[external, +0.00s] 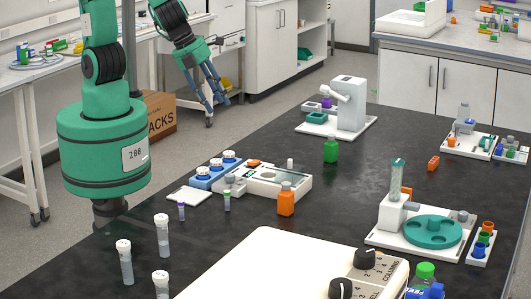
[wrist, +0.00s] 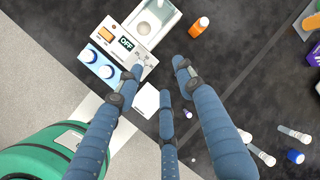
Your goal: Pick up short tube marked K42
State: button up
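My gripper (external: 215,98) hangs high above the far left part of the dark table, its blue fingers spread and empty. In the wrist view the open fingers (wrist: 161,78) reach over the table near a white square pad. A small tube with a purple cap (external: 181,210) stands beside the pad; its cap shows in the wrist view (wrist: 188,114). Larger white-capped tubes (external: 163,238) stand at the near left. No K42 mark is readable, so I cannot tell which tube bears it.
The white pad (external: 189,195) lies beside a blue rack with several round caps (external: 205,181) and a white device (external: 263,183). An orange bottle (external: 286,203) and a green bottle (external: 331,151) stand farther right. A large white knobbed unit (external: 280,268) fills the front.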

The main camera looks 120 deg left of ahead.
aim_at(225, 191)
jog(key=w+d+f+m, duration=0.1)
jog(key=d+f+m, duration=0.3)
jog(key=f, duration=0.3)
jog(key=w+d+f+m, duration=0.1)
jog(key=d+f+m, duration=0.3)
jog(key=f+m, duration=0.2)
jog(key=shift+d+f+m+g+h+p, duration=0.3)
jog(key=shift+f+m+p, duration=0.1)
jog(key=shift+f, duration=0.35)
jog(key=shift+b+x, duration=1.8)
jog(key=shift+x, duration=2.5)
jog(key=shift+f, duration=0.1)
jog(key=shift+b+x, duration=1.25)
jog(key=shift+x, duration=1.25)
jog(key=shift+a, duration=0.1)
